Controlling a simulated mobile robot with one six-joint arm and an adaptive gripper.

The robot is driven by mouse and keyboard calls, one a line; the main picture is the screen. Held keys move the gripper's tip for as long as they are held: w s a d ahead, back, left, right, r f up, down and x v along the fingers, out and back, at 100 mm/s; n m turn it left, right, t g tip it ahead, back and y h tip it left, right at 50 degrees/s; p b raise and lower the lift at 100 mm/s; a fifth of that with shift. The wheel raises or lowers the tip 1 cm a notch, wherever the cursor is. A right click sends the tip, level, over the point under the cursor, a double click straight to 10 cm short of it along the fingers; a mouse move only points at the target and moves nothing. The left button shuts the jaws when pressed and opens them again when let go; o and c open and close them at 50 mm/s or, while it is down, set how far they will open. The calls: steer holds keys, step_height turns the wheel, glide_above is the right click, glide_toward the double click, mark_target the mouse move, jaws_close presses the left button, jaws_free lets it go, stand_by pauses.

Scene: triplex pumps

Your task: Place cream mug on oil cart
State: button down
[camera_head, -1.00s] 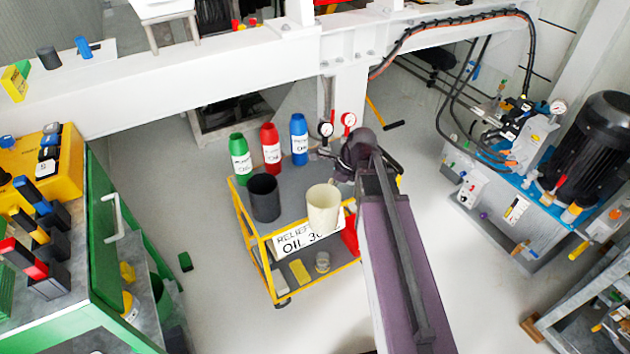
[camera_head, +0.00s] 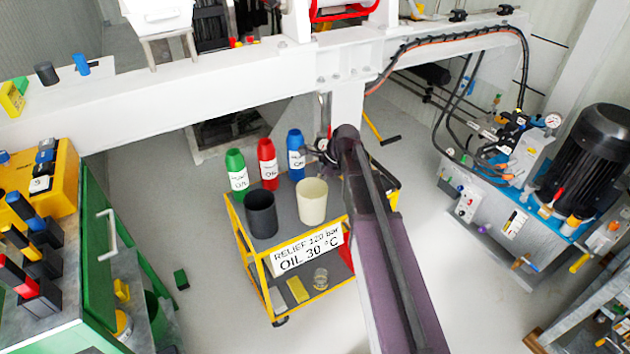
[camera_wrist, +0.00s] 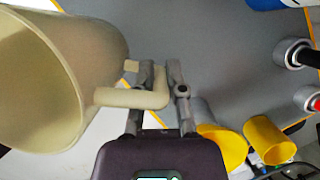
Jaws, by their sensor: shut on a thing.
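The cream mug (camera_head: 312,203) is over the front right of the yellow oil cart's grey top (camera_head: 286,212), beside the dark mug. I cannot tell whether its base touches the top. It also shows large at the left of the wrist view (camera_wrist: 60,80), with its handle toward my gripper. My gripper (camera_wrist: 161,72) is shut on the mug's handle, one finger on each side. In the head view my arm hides the gripper. The cart's sign reads "RELIEF 120 bar OIL 30 °C" (camera_head: 306,249).
A dark mug (camera_head: 261,213) stands on the cart's left. Green (camera_head: 237,172), red (camera_head: 268,165) and blue (camera_head: 296,155) oil bottles stand along its back. Gauges sit near my arm. A white beam (camera_head: 200,92) crosses behind. Floor left of the cart is mostly clear.

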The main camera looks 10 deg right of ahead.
steer(key=w, duration=0.6)
steer(key=shift+a+f, duration=0.15)
steer(key=shift+f, duration=0.15)
steer(key=shift+w, duration=0.1)
steer(key=shift+f+b, duration=1.8)
steer(key=shift+b, duration=0.2)
steer(key=shift+f, duration=0.1)
steer(key=c, duration=0.7)
jaws_free()
